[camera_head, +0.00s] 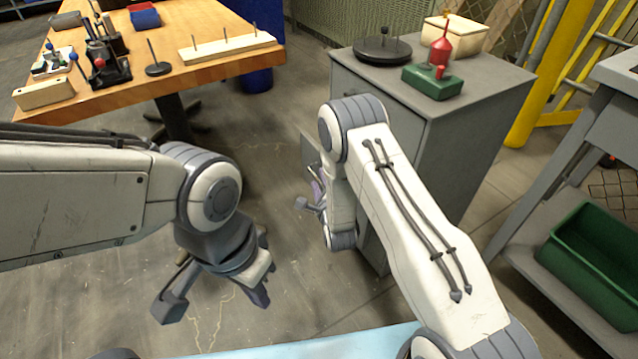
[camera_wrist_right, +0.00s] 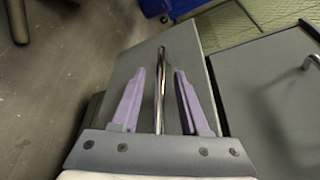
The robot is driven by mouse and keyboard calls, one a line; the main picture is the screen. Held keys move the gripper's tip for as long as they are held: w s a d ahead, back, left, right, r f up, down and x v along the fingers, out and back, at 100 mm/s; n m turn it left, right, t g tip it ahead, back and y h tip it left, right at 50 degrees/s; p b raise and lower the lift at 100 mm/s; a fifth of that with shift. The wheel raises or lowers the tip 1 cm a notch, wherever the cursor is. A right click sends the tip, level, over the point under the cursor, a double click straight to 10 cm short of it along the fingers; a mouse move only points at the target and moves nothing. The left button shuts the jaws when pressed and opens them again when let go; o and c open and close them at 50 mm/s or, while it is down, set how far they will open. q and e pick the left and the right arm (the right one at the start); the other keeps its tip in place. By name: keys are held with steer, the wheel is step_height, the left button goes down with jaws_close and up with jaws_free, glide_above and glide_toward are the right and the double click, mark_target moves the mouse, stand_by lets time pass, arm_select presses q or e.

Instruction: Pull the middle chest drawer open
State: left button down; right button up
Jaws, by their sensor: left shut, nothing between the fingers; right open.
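The grey chest (camera_head: 455,140) stands right of centre in the head view, partly behind my right arm. A drawer front (camera_head: 309,155) stands out from the chest below its top drawer; most of it is hidden by my arm. In the right wrist view this drawer front (camera_wrist_right: 205,90) carries a shiny bar handle (camera_wrist_right: 162,75). My right gripper (camera_wrist_right: 160,95) is open, with its purple fingers on either side of the handle; I cannot tell whether they touch it. My left gripper (camera_head: 260,294) is shut and empty, above the floor left of the chest.
A wooden workbench (camera_head: 225,60) is at upper left. A green bin (camera_head: 597,250) is at right.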

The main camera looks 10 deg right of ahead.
steer(key=shift+w, duration=0.4)
jaws_close()
stand_by(1.2)
